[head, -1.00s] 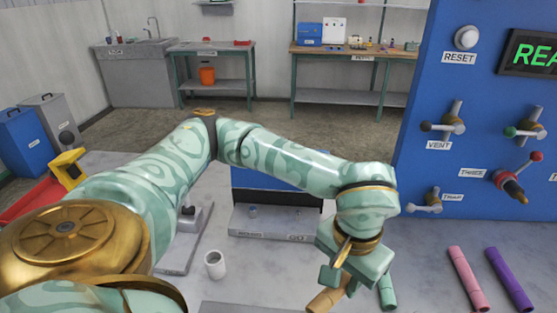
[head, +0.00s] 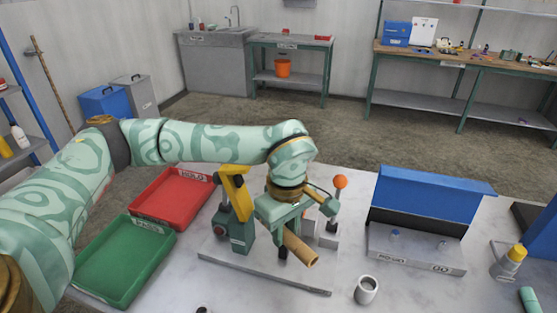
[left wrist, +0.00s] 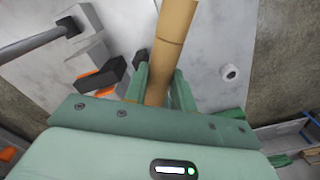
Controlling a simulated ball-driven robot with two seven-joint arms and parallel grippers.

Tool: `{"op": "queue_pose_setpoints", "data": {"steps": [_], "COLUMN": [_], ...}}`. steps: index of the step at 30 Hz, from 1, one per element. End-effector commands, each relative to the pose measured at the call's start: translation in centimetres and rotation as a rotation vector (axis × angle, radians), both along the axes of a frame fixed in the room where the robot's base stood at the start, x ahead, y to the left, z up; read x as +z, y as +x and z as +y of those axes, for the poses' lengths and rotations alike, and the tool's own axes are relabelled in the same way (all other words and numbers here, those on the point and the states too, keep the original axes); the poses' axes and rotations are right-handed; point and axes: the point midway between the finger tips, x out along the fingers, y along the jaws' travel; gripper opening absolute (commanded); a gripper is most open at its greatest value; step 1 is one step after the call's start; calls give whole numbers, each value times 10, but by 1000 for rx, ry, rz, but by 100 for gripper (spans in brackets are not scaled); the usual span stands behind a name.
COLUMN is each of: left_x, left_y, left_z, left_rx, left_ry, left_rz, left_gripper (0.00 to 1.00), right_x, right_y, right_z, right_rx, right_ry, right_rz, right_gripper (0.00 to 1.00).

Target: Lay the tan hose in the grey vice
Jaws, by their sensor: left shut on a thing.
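My left gripper (head: 283,227) is shut on the tan hose (head: 300,248), with a finger on either side. The hose's free end points to the lower right in the head view. In the left wrist view the hose (left wrist: 175,30) runs from between the fingers (left wrist: 160,88) to the top edge. A grey block with an orange-knobbed lever (head: 329,232), seemingly the grey vice, stands just behind and right of the gripper and is partly hidden by it. Grey blocks (left wrist: 92,47) show left of the hose in the wrist view. I cannot tell whether hose and vice touch.
A green-and-yellow tool (head: 237,210) stands on the same grey plate (head: 265,282), left of the gripper. A red tray (head: 172,198) and a green tray (head: 120,262) lie further left. A white cup (head: 366,290) and a blue-topped stand (head: 430,205) are to the right.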

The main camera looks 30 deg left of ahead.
Motion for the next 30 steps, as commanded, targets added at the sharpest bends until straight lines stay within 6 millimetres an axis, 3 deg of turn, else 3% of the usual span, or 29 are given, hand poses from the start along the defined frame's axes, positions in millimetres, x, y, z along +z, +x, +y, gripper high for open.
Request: {"op": "queue_pose_setpoints", "data": {"steps": [1,9,15,21,30], "left_x": [12,38,54,60,59], "left_y": [10,64,93,106,108], "left_z": [2,21,36,44,45], "left_rx": [164,1171,1789,2101,2139], "left_ry": [2,7,8,9,9], "left_rz": [-4,-5,-6,-5,-5], "left_gripper": [3,3,3,3,3], "right_x": [10,38,53,59,59], "right_y": [6,6,9,10,10], "right_z": [0,-6,-7,-7,-8], "right_rx": [-1,3,5,5,4], "right_ry": [1,-7,-10,-11,-11], "right_rz": [-12,-19,-25,-29,-29], "right_gripper": [36,36,36,36,36]}}
